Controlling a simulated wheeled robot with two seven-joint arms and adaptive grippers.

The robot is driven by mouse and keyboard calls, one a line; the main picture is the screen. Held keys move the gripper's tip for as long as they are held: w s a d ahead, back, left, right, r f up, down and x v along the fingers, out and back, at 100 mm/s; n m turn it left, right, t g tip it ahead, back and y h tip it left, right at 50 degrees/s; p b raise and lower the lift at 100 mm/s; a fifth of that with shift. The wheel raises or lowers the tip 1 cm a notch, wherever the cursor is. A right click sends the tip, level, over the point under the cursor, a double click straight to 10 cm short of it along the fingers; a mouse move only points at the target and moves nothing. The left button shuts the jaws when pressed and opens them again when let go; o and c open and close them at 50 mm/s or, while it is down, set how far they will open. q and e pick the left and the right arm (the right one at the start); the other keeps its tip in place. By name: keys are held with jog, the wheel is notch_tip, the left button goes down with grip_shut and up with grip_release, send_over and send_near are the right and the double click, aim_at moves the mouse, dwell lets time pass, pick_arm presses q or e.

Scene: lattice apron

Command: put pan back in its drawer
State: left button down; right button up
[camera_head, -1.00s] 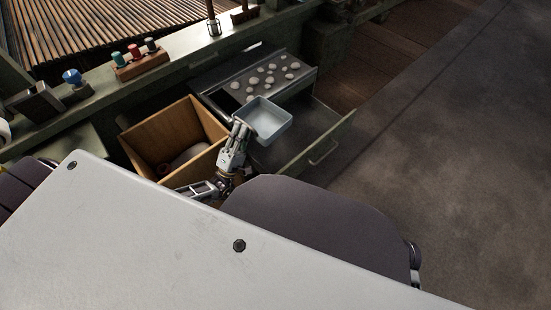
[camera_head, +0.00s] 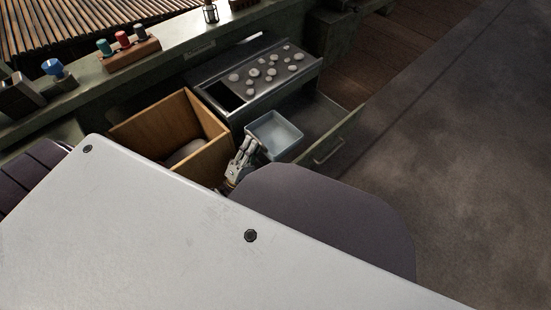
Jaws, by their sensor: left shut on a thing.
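The pan (camera_head: 275,135) is a small light blue-grey rectangular tray, open side up. My left gripper (camera_head: 247,150) is shut on its near left edge. The pan is over or inside the left part of the open green drawer (camera_head: 331,150); I cannot tell whether it touches the drawer floor. The drawer is pulled out, with a handle on its front, and its visible right part looks empty. My own white body hides part of my left arm. My right gripper is not in view.
A wooden box (camera_head: 166,127) stands open left of the drawer with a rounded thing inside. A dark metal tray with several pale stones (camera_head: 272,68) sits behind the pan. A rack of coloured knobs (camera_head: 131,52) stands on the ledge. Floor at right is clear.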

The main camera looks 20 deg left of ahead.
pick_arm(q)
jog(key=shift+t, duration=0.4)
dwell(0.3)
jog(key=shift+f, duration=0.1)
notch_tip(320, 180, down, 6)
jog(key=b, duration=0.3)
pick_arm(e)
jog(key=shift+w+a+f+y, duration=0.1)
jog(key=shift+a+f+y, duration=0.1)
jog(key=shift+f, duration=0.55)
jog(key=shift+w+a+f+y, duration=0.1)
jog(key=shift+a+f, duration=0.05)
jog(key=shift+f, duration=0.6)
pick_arm(q)
jog(key=shift+f, duration=0.2)
jog(key=shift+f+b, duration=1.25)
jog(key=shift+f, duration=0.5)
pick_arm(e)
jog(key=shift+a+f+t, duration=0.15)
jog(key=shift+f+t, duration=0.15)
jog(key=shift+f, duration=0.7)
pick_arm(q)
jog(key=c, duration=1.8)
grip_release()
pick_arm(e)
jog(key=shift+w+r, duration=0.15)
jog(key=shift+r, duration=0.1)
